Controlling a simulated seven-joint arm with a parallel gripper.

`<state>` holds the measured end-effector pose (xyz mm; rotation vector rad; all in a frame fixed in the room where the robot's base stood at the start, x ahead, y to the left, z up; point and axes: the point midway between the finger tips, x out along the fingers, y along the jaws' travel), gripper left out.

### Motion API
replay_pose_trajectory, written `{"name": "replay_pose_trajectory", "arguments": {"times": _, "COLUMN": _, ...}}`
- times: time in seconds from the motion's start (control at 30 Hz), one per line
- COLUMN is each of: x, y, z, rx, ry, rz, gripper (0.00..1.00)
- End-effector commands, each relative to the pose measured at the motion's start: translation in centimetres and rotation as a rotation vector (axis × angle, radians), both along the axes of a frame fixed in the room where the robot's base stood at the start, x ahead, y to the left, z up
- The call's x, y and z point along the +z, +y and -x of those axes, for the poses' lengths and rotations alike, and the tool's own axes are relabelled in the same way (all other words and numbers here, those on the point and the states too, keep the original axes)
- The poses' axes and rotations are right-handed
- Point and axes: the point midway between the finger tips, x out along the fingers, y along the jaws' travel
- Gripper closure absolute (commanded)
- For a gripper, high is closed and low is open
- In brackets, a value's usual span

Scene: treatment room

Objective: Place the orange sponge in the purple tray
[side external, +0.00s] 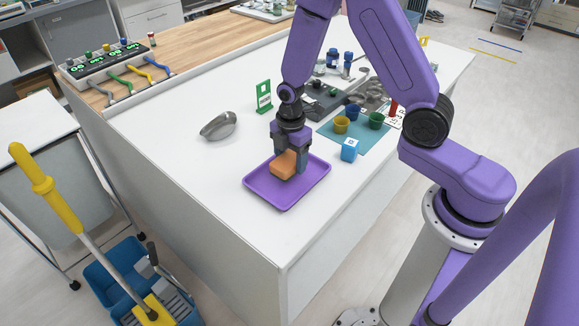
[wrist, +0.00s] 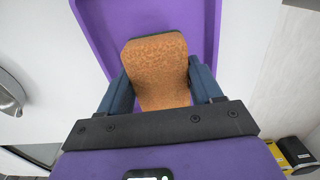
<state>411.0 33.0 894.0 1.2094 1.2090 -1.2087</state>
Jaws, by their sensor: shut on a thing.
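The orange sponge (side external: 283,166) is between the fingers of my gripper (side external: 291,163) in the side external view. The wrist view shows the sponge (wrist: 156,72) with a blue finger against each side, so my gripper (wrist: 160,85) is shut on it. The purple tray (side external: 258,189) lies on the white table, directly below the sponge. In the wrist view the tray (wrist: 104,38) shows behind and around the sponge. The sponge appears over or inside the tray. I cannot tell whether it touches the tray floor.
A metal kidney dish (side external: 218,126) stands left of the tray. The white table is clear to the left and front of the tray.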

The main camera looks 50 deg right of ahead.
Motion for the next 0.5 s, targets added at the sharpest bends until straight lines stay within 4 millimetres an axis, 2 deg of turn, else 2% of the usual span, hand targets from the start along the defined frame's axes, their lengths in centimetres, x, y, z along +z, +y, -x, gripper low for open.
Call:
{"name": "replay_pose_trajectory", "arguments": {"times": 0.3, "x": -3.2, "y": 0.0, "z": -0.4, "rx": 0.0, "ry": 0.002, "rz": 0.0, "gripper": 0.63}}
{"name": "replay_pose_trajectory", "arguments": {"times": 0.5, "x": -3.5, "y": 0.0, "z": -0.4, "rx": 0.0, "ry": -0.001, "rz": 0.0, "gripper": 0.63}}
